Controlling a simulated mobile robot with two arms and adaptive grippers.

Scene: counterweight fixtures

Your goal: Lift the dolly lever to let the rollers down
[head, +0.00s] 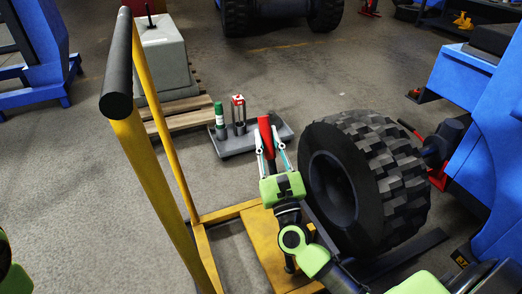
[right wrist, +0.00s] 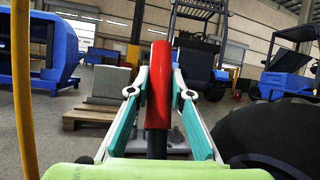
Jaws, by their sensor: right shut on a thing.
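The dolly lever has a red grip (head: 266,130) on a dark shaft and stands upright beside the wheel. The red grip also fills the middle of the right wrist view (right wrist: 159,75). My right gripper (head: 269,148) is shut on this grip, with one finger on each side. The yellow dolly frame (head: 235,211) has a tall push handle with a black bar (head: 118,65). A large black tyre (head: 385,170) stands upright at the dolly's right side. The rollers are hidden under the tyre and my arm. My left gripper is out of view.
A grey tray (head: 240,146) with a green-capped bottle (head: 219,118) and a red-topped item (head: 238,112) lies beyond the lever. A concrete block (head: 163,60) sits on a wooden pallet (head: 176,119). A blue vehicle (head: 487,120) stands at the right.

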